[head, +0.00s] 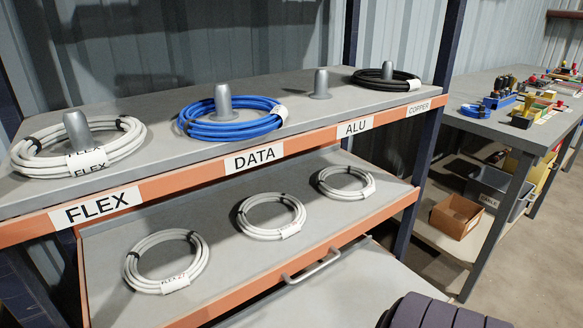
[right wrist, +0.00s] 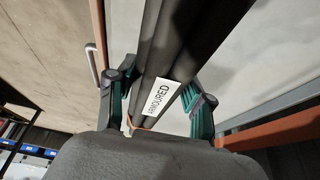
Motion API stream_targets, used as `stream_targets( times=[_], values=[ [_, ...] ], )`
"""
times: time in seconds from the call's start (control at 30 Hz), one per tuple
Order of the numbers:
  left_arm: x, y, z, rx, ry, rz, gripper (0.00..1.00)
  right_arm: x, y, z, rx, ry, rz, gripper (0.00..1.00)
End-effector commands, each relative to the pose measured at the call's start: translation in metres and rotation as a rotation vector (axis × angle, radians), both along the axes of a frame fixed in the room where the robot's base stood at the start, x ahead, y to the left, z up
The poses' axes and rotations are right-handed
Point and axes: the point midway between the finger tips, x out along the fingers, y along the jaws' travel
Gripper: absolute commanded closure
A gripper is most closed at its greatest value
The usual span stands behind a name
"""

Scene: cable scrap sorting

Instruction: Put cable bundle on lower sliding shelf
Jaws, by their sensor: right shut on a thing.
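My right gripper (right wrist: 160,88) is shut on a black bundle of thick cables (right wrist: 178,40) with a white ARMOURED label, in the right wrist view. The bundle runs between the two fingers, and an orange tie shows near the palm. In the head view, a dark ridged mass (head: 440,314) at the bottom edge looks like the same bundle; the gripper itself is out of that view. Below the middle shelf (head: 222,235), a bare grey lower shelf (head: 350,292) sticks out, partly covered by the dark mass. My left gripper is not in view.
Three white coils (head: 166,262) lie on the middle shelf, which has an orange front edge and a handle (head: 312,266). The top shelf (head: 300,120) holds several posts, with white, blue and black coils. A workbench (head: 495,120) with bins stands at right.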

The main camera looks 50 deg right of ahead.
Motion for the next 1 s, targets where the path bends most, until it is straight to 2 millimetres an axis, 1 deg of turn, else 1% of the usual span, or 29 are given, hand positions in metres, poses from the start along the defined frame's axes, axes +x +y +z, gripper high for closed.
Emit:
stream_targets(
  times=[0.03,0.2,0.3,0.43,0.57,0.67,0.87,1.0],
  values=[
    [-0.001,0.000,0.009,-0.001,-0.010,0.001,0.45,0.010,-0.005,-0.005,-0.005,-0.006,0.000,1.00],
    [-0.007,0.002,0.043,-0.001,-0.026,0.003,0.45,0.030,-0.014,-0.018,-0.005,-0.005,0.000,1.00],
    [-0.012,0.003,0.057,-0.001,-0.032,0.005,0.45,0.038,-0.018,-0.024,-0.005,-0.005,0.000,1.00],
    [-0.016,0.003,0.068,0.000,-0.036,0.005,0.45,0.045,-0.021,-0.027,-0.004,-0.005,0.000,1.00],
    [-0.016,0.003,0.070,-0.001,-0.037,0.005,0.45,0.046,-0.022,-0.029,-0.003,-0.005,0.000,1.00],
    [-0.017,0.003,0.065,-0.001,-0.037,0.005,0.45,0.046,-0.022,-0.038,-0.003,-0.003,0.001,1.00],
    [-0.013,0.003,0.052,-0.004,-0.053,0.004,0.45,0.045,-0.022,-0.064,-0.004,-0.003,0.002,1.00],
    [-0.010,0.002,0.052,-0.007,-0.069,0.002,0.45,0.046,-0.022,-0.068,-0.002,-0.004,0.001,1.00]
  ],
)
